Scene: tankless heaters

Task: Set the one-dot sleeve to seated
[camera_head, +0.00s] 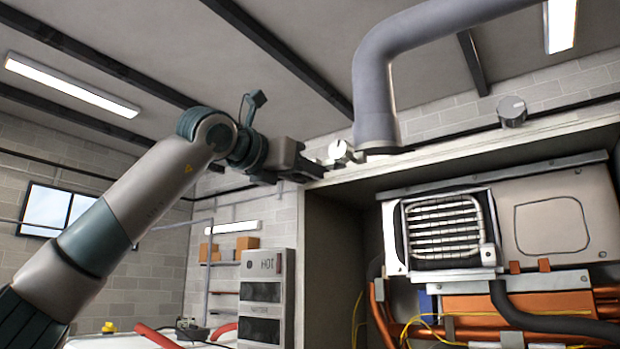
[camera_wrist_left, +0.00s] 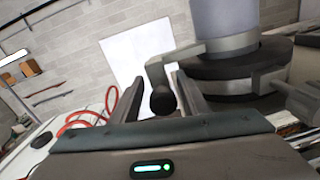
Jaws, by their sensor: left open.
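My left gripper (camera_head: 318,169) reaches in from the left to the top edge of the heater cabinet, beside the foot of a thick grey pipe (camera_head: 376,105). It is open. In the left wrist view its two fingers (camera_wrist_left: 160,92) stand either side of a dark round knob (camera_wrist_left: 163,101). The knob sits on the end of a bent metal lever (camera_wrist_left: 156,74), which joins a collar (camera_wrist_left: 228,68) around the pipe (camera_wrist_left: 222,22). I cannot tell whether the fingers touch the knob. No dot marks are readable, so I cannot tell which sleeve this is. My right gripper is out of view.
A short grey cylinder (camera_head: 512,111) is at the cabinet top farther right. The open cabinet (camera_head: 335,250) below holds a finned unit (camera_head: 445,232), orange pipes and yellow wires. A grey panel marked HOT (camera_head: 266,300) stands to its left, with shelved boxes behind.

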